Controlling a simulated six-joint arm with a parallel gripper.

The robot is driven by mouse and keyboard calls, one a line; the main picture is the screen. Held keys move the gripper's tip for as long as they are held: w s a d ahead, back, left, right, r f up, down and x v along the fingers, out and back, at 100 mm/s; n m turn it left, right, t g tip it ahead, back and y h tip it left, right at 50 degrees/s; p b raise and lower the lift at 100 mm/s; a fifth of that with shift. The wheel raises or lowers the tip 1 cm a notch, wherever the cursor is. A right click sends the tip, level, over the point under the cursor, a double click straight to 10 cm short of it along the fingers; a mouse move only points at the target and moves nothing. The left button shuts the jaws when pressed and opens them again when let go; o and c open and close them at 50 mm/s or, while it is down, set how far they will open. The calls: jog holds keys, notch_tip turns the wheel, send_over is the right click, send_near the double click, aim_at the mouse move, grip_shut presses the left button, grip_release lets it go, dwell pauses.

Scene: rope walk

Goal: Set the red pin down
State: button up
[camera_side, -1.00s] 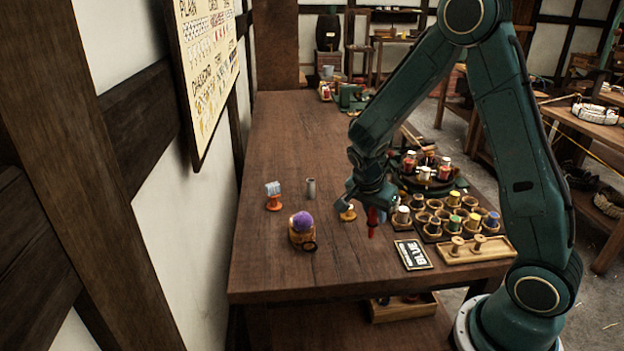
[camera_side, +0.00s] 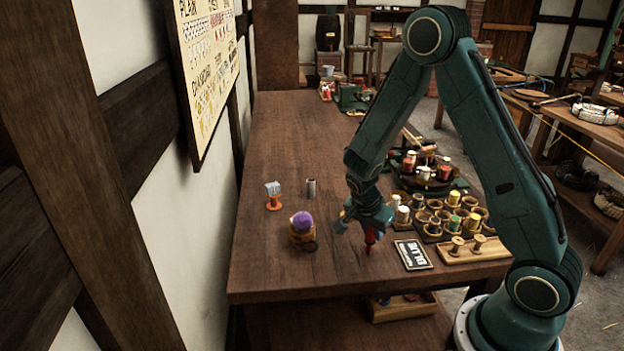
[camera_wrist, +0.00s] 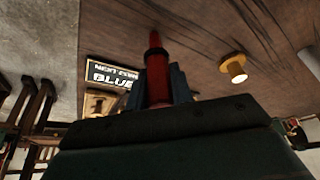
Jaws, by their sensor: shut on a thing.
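The red pin (camera_side: 369,240) is held upright, point down, in my gripper (camera_side: 368,226), just above or at the wooden table top (camera_side: 290,270); I cannot tell whether its tip touches. In the wrist view the red pin (camera_wrist: 156,70) stands between the jaws (camera_wrist: 158,88), its narrow tip pointing away from the gripper. The jaws are shut on it. Part of the pin is hidden by the gripper in the side view.
A "BLUE" sign (camera_side: 413,255) lies right of the pin, with a spool tray (camera_side: 475,250) beyond it. A purple-topped pot (camera_side: 302,226) stands to the left. A yellow spool (camera_wrist: 233,69) shows in the wrist view. The table front is clear.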

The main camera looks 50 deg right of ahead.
jog(key=shift+f, duration=0.15)
jog(key=o, duration=0.9)
jog(key=shift+o, duration=0.2)
jog(key=v, duration=1.2)
jog(key=shift+r, duration=0.25)
